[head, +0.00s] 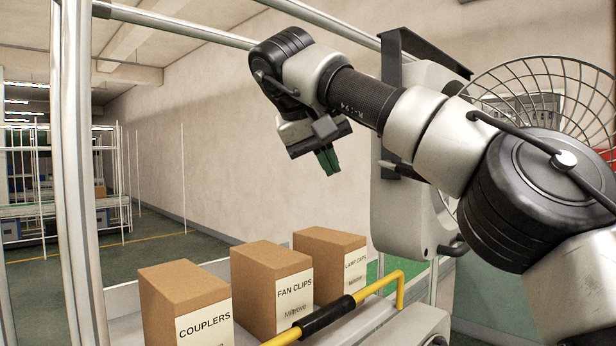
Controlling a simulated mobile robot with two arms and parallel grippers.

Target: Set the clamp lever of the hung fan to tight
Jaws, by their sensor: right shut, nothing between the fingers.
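The fan shows at the right, with its wire cage (545,75) partly behind my right arm. A pale housing (390,225) stands beside it, under a black bracket (425,52) at the metal rail; my arm hides much of both and how they join. A dark handle-like part (453,247) sticks out low on the housing. I cannot tell whether it is the clamp lever or how the lever is set. My right gripper (329,162) is shut and empty, its green fingertips pointing down, left of the housing and apart from it in the picture. My left gripper is not in view.
Cardboard boxes marked COUPLERS (185,305), FAN CLIPS (272,290) and LAMP CAPS (331,265) stand below the gripper. A yellow bar (385,283) with a black grip runs in front. A metal post (72,170) rises at left. Open floor lies behind.

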